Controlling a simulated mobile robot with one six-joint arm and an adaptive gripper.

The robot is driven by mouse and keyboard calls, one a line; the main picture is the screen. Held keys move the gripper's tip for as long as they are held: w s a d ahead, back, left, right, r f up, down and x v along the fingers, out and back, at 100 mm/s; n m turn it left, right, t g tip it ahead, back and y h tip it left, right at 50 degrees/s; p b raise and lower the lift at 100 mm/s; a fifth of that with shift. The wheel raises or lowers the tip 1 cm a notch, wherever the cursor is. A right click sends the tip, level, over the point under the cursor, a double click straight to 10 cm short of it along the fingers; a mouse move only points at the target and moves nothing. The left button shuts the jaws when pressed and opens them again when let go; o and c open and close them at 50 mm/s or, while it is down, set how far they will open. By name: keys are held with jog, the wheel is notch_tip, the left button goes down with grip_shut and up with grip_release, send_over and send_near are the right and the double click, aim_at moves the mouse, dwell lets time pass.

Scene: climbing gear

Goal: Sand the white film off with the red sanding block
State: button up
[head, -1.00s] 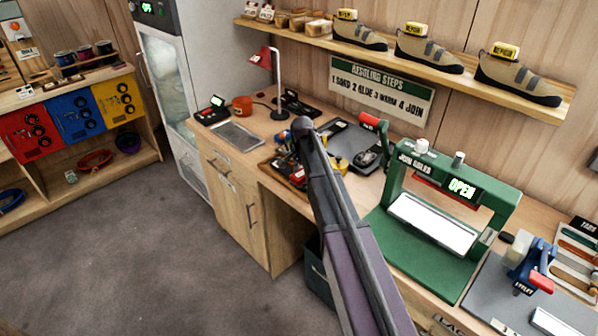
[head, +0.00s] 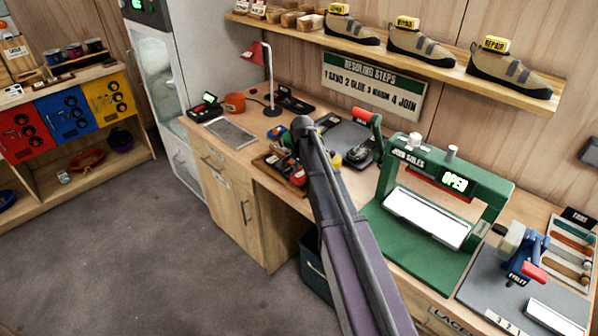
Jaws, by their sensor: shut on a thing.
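My arm (head: 345,230) reaches over the bench, and its far end is over the tool tray. My gripper is hidden behind the arm, so I cannot see its fingers or what they hold. I cannot make out the red sanding block or the white film. A dark shoe-like piece (head: 360,156) lies on the grey mat (head: 347,132), just right of the arm. A small yellow part shows beside the arm there, too small to identify.
A tray of tools (head: 266,165) lies left of the arm. The green press (head: 386,190), its screen reading OPEN, stands close on the right. A red lamp (head: 252,51) and a metal plate (head: 231,133) are at the left. A shoe shelf (head: 420,63) runs above.

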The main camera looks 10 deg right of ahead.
jog(key=shift+s+d, duration=0.3)
jog(key=shift+s, duration=0.25)
jog(key=shift+r, duration=0.1)
jog(key=shift+w, duration=0.1)
jog(key=shift+w+a, duration=0.5)
jog(key=shift+w, duration=0.2)
jog(key=shift+w+a, duration=0.45)
jog(key=shift+w, duration=0.2)
jog(key=shift+w, duration=0.1)
jog(key=shift+w+a, duration=0.45)
jog(key=shift+w, duration=0.25)
jog(key=shift+w+a, duration=0.45)
jog(key=shift+w, duration=0.25)
